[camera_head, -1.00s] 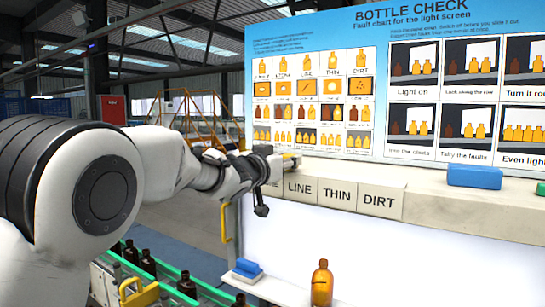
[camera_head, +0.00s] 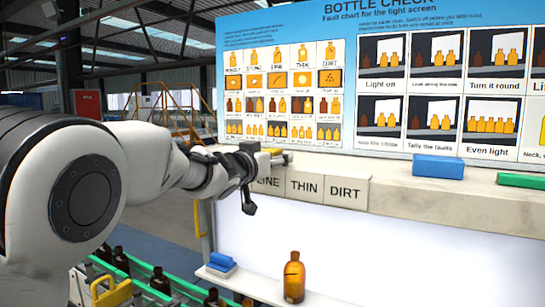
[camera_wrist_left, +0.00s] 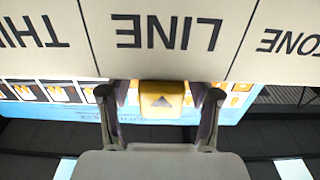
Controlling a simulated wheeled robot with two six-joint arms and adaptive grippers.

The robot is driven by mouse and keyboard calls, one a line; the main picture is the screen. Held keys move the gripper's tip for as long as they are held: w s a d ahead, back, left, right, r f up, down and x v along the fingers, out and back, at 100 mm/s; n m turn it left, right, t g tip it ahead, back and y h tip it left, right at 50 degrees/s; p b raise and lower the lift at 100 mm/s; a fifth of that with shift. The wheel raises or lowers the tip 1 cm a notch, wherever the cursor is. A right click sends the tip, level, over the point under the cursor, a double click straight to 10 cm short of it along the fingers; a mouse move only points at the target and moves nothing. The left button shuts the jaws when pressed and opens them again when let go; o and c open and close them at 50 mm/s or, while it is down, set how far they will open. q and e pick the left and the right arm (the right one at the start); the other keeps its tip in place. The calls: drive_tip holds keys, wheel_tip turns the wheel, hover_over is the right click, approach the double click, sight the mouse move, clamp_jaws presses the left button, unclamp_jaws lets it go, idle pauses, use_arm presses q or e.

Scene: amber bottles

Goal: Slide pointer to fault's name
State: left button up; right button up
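The label row on the ledge front reads LINE (camera_head: 268,183), THIN (camera_head: 304,186) and DIRT (camera_head: 346,190) in the head view; my arm hides labels further left. My left gripper (camera_head: 275,157) is at the ledge above LINE. In the left wrist view, the labels appear upside down, with LINE (camera_wrist_left: 168,33) central, THIN (camera_wrist_left: 35,30) left and a label ending "ONE" (camera_wrist_left: 290,41) right. An orange block with a dark triangle, seemingly the pointer (camera_wrist_left: 161,101), lies between the spread fingers of my gripper (camera_wrist_left: 160,94), with gaps visible. My right gripper is out of view.
A fault chart (camera_head: 285,95) stands behind the ledge. A blue block (camera_head: 438,167) and a green bar (camera_head: 520,181) lie on the ledge to the right. Below, an amber bottle (camera_head: 294,278) stands before the white screen (camera_head: 400,255), and bottles line a conveyor at lower left.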

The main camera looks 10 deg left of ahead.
use_arm(q)
drive_tip(key=shift+s+a+r, duration=0.15)
drive_tip(key=shift+s+a, duration=0.05)
drive_tip(key=shift+s, duration=0.2)
drive_tip(key=v, duration=1.1)
